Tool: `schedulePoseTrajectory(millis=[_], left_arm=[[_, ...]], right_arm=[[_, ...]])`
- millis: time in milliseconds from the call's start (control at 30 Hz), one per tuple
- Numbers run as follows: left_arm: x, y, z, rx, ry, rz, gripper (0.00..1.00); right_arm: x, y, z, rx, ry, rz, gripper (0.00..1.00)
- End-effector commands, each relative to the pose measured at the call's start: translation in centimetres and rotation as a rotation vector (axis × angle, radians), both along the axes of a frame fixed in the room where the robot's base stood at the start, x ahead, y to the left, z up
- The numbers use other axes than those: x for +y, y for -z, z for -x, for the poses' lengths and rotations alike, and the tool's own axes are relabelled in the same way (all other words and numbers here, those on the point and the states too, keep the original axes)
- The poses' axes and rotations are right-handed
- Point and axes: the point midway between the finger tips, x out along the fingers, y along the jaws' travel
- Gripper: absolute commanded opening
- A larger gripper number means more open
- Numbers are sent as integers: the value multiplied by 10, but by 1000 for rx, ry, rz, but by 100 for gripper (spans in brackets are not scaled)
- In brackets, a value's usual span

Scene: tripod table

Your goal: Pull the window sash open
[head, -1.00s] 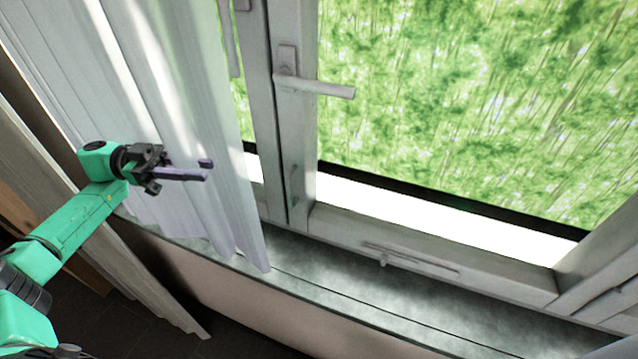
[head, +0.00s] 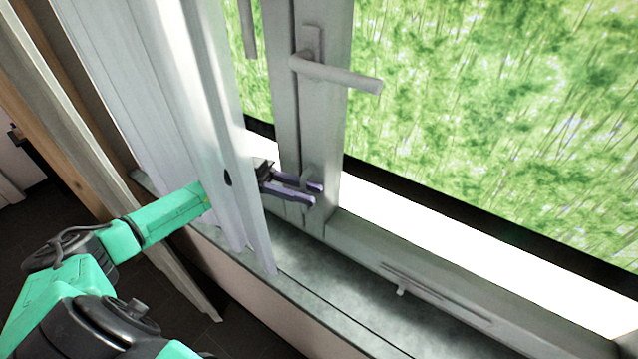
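The window sash (head: 322,130) is a pale grey frame around a large pane and stands upright. It looks closed against its neighbour on the left. Its lever handle (head: 342,74) points right, roughly level. My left gripper (head: 317,194) is at the lower left corner of the sash, well below the handle. Its two purple fingers point right with a gap between them, and nothing is clearly held. A small fitting on the frame is partly behind the fingers, so I cannot tell whether they touch it. The curtain hides part of my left wrist. My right gripper is not in view.
A white curtain (head: 165,110) hangs on the left, against my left forearm. The space in front of the handle is clear.

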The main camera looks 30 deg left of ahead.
Motion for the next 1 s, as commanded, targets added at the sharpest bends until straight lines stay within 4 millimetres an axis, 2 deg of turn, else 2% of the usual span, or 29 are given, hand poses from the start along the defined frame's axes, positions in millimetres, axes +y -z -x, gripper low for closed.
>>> schedulePoseTrajectory(millis=[33,100,200,433,467,500,533,1000], left_arm=[[-10,-5,0,0,2,4,27],[-21,-3,-1,0,1,2,27],[-29,-1,-1,0,1,1,27],[-31,1,-2,0,-1,-1,27],[-31,1,-2,0,-1,-1,23],[-31,1,-2,0,0,-1,8],[-31,1,-2,0,0,-1,0],[-31,1,-2,0,0,-1,0]], right_arm=[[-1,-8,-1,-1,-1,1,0],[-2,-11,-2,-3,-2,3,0],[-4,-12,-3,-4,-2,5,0],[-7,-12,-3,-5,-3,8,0],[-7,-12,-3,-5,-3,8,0],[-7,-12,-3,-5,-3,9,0],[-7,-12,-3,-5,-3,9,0],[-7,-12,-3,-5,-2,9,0]])
